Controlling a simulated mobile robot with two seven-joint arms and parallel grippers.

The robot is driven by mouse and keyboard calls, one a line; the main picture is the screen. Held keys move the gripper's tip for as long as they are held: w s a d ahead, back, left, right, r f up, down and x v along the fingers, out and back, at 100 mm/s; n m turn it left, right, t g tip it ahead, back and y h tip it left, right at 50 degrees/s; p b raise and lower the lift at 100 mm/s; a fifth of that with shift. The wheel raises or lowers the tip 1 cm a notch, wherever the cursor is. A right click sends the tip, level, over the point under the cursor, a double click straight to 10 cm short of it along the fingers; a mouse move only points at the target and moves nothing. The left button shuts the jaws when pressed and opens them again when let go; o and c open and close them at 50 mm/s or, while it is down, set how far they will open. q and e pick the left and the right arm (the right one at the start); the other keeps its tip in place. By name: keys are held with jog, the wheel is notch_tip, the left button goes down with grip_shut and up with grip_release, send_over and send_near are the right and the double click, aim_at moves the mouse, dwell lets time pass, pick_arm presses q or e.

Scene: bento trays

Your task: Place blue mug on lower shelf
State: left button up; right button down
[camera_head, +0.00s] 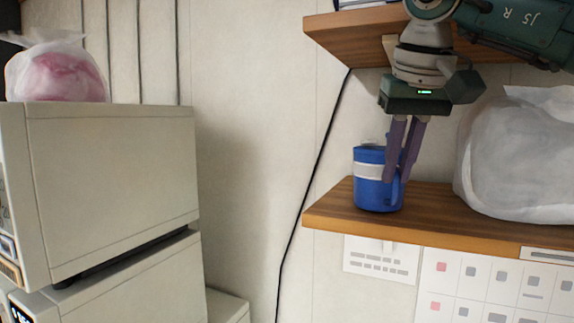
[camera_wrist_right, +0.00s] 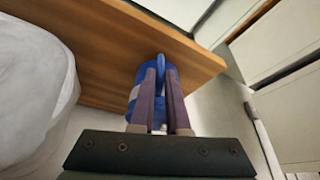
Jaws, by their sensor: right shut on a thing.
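The blue mug (camera_head: 372,180) with a white band stands upright at the left end of the lower wooden shelf (camera_head: 440,205) in the head view. Its base appears to rest on the shelf board. My right gripper (camera_head: 397,180) comes down from above and is shut on the mug at its handle side. In the right wrist view, the mug (camera_wrist_right: 134,98) shows partly behind the two purple fingers (camera_wrist_right: 160,75), with a blue loop of handle between their tips. The lower shelf (camera_wrist_right: 100,45) lies beyond. My left gripper is not in view.
An upper wooden shelf (camera_head: 345,32) is above, close to my right wrist. A white plastic bag (camera_head: 520,155) fills the lower shelf to the right of the mug. Light-coloured box appliances (camera_head: 110,190) stand at the left, with open space between them and the shelf.

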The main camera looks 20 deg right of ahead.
jog(key=c, duration=1.4)
grip_release()
jog(key=shift+f, duration=0.1)
jog(key=o, duration=0.5)
